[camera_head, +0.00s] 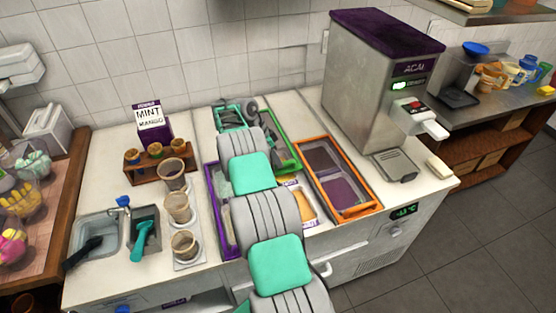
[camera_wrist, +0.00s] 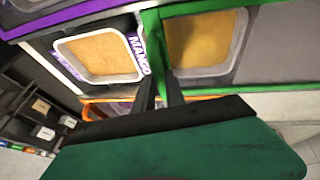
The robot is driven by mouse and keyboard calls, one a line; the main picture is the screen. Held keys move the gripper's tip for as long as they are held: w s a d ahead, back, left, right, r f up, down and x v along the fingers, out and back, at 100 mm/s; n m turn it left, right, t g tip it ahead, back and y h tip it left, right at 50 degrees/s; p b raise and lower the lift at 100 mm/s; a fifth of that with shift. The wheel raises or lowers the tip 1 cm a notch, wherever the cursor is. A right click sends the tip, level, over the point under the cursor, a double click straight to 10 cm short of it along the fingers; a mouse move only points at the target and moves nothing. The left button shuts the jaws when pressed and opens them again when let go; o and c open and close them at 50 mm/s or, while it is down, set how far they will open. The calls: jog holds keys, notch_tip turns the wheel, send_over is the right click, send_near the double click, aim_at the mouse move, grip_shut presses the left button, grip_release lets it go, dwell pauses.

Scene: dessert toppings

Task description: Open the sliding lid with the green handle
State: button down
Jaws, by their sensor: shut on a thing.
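The sliding lid with the green handle shows in the head view as a green frame (camera_head: 284,150), partly hidden behind my arm. In the wrist view its green frame (camera_wrist: 154,40) runs up the middle and along the top, around a clear window (camera_wrist: 202,42) with yellow-orange content below. My gripper (camera_wrist: 160,92) has its dark fingers closed on the green bar at the lid's edge. The fingertips are hidden from the head view by my arm.
A purple-framed compartment (camera_head: 212,200) lies left of the green lid and an orange-framed lid (camera_head: 372,209) lies right. A tall steel dispenser (camera_head: 368,90) stands behind the orange lid. Cups (camera_head: 177,207) line the left, near a sink (camera_head: 90,230).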

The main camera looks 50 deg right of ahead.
jog(key=c, duration=1.4)
grip_release()
jog(key=shift+r, duration=0.1)
